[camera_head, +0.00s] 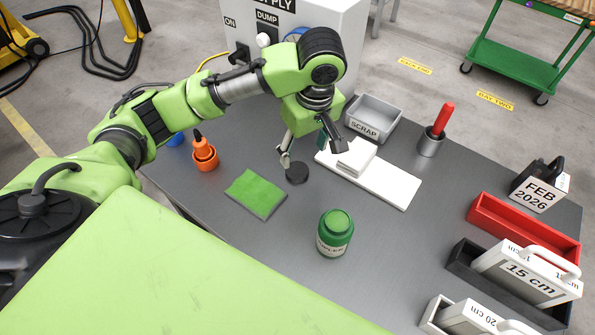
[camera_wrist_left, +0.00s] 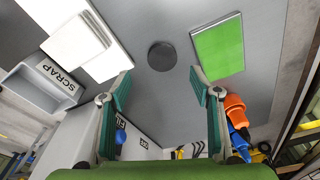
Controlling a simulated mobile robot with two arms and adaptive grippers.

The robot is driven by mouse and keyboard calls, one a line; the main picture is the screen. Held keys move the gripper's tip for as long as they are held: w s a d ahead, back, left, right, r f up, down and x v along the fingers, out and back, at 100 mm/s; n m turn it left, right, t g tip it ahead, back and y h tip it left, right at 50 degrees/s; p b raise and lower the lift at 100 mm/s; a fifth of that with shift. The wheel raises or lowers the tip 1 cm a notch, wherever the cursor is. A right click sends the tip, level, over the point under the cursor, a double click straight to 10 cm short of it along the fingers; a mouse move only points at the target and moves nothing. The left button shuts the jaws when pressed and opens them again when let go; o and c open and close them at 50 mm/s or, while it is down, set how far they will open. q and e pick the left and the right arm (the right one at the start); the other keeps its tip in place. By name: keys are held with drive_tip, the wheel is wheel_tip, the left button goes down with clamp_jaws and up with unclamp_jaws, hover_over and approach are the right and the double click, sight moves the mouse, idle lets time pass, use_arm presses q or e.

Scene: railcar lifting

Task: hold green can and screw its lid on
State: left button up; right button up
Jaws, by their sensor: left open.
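The green can (camera_head: 334,237) stands upright on the grey table, right of and nearer than my left gripper. It has a white label; I cannot tell whether its top is open. A dark round disc (camera_head: 297,173), which looks like a lid, lies flat on the table. It also shows in the left wrist view (camera_wrist_left: 162,56), beyond the fingertips and centred between them. My left gripper (camera_head: 305,153) is open and empty, pointing down above the disc and apart from it. In the left wrist view its fingers (camera_wrist_left: 160,76) are wide apart. My right gripper is not in view.
A green mat (camera_head: 256,194) and an orange bottle (camera_head: 204,154) are left of the disc. A white board (camera_head: 395,185) with a block and a scrap bin (camera_head: 374,119) are right of it. A red tray (camera_head: 520,232) and labelled blocks line the right edge. Table around the can is clear.

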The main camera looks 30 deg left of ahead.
sight(297, 170)
use_arm(q)
drive_tip(key=shift+w+a+f, duration=0.1)
drive_tip(key=shift+a+f, duration=0.05)
drive_tip(key=shift+f, duration=0.75)
drive_tip(key=shift+a+f, duration=0.15)
drive_tip(key=shift+f, duration=0.75)
drive_tip(key=shift+w+a+f+p, duration=0.1)
drive_tip(key=shift+a+f+p, duration=0.15)
drive_tip(key=shift+f, duration=0.6)
drive_tip(key=shift+w+a+f+p, duration=0.1)
drive_tip(key=shift+a+f, duration=0.15)
drive_tip(key=shift+f, duration=0.6)
drive_tip(key=shift+a+f+p, duration=0.2)
drive_tip(key=shift+a+f, duration=0.05)
drive_tip(key=shift+f, duration=0.6)
drive_tip(key=shift+c, duration=0.3)
drive_tip(key=c, duration=0.9)
